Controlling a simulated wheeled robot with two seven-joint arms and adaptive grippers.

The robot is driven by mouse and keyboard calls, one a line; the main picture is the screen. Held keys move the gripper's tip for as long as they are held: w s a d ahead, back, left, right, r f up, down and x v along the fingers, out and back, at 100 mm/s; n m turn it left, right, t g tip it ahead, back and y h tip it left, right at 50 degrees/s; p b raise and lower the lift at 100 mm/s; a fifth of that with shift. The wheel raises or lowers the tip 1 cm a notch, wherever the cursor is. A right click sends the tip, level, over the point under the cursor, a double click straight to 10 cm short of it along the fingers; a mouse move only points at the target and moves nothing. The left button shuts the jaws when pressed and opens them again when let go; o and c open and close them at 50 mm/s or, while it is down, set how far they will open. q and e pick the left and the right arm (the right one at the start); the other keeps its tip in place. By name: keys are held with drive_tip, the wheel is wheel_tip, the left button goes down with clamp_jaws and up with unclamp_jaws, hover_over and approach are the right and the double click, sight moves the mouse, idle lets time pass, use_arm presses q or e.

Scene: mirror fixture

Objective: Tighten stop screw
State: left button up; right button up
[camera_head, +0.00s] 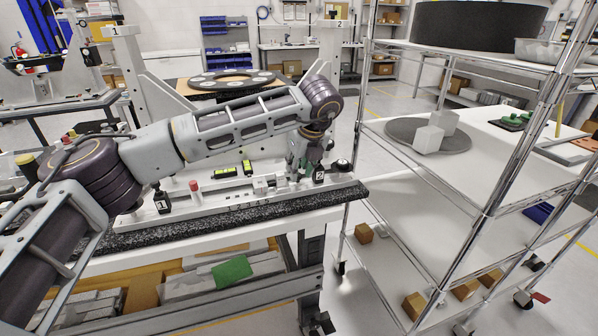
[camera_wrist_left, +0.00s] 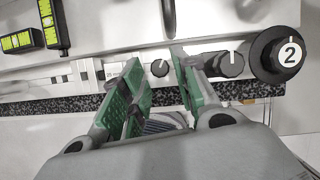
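My left gripper (camera_head: 304,168) is over the right part of the fixture rail on the bench. In the left wrist view the left gripper (camera_wrist_left: 158,64) is open, its two green-padded fingers apart. A small dark knob with a white mark (camera_wrist_left: 160,68) shows in the gap between the fingertips; I cannot tell whether either finger touches it. A similar dark knob (camera_wrist_left: 232,64) is just right of the fingers. A large black knob labelled 2 (camera_wrist_left: 290,52) is farther right. I cannot tell for certain which is the stop screw. My right gripper is not in view.
A black knob labelled 1 (camera_head: 162,203) and a red-topped post (camera_head: 195,190) stand on the left of the fixture. Two yellow-green level vials (camera_head: 247,167) lie behind the rail. A black speckled strip (camera_head: 240,219) runs along the front. A wire shelf rack (camera_head: 490,190) stands close on the right.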

use_arm(q)
drive_tip(key=shift+x, duration=0.85)
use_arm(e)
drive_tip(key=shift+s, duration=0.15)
use_arm(q)
drive_tip(key=shift+c, duration=0.4)
clamp_jaws()
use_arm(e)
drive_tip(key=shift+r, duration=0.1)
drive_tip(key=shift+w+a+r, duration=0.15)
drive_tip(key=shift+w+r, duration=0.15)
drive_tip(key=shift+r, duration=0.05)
use_arm(q)
drive_tip(key=shift+m+b, duration=0.35)
drive_tip(key=shift+m, duration=0.05)
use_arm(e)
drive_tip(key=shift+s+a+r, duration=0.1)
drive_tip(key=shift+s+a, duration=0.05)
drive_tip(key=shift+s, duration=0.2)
